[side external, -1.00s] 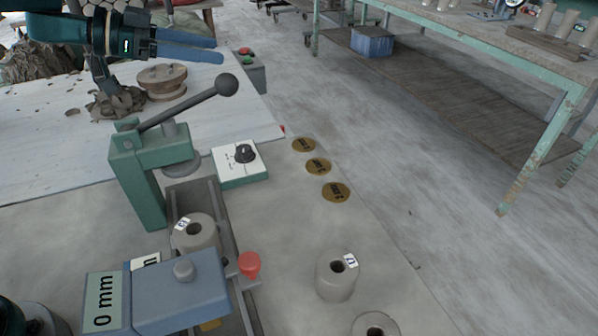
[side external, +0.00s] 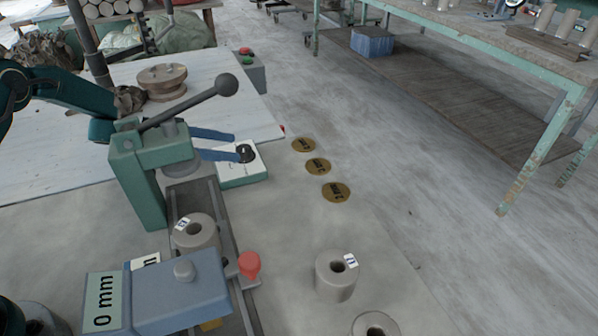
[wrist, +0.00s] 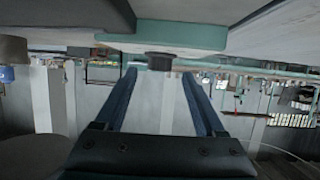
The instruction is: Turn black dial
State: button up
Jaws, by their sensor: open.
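The black dial (side external: 245,153) sits on a white-topped green box (side external: 243,176) beside the green press. My gripper (side external: 236,147) has come in from the left behind the press, with its two blue fingers apart and their tips at the dial. The press hides part of my arm and the finger bases. In the wrist view the dial (wrist: 158,61) hangs under the green box edge (wrist: 180,38), and lies between the two fingertips (wrist: 159,74). The fingers look clear of the dial there; contact cannot be told.
The green press (side external: 150,160) with its long black-knobbed lever (side external: 190,103) stands close to my fingers. A box with red and green buttons (side external: 250,65) is behind. Several round gold markers (side external: 318,167) and grey clay cylinders (side external: 337,274) lie to the right and front.

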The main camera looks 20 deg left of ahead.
aim_at(244, 148)
jog(key=shift+x, duration=2.05)
jog(key=shift+c, duration=0.4)
grip_shut()
jog(key=shift+w+r+m+h, duration=0.1)
jog(key=shift+m+h, duration=0.2)
jog(key=shift+w+m+g+h, duration=0.1)
jog(key=shift+m+g+h, duration=0.4)
jog(key=shift+m+g, duration=0.7)
jog(key=shift+g, duration=0.1)
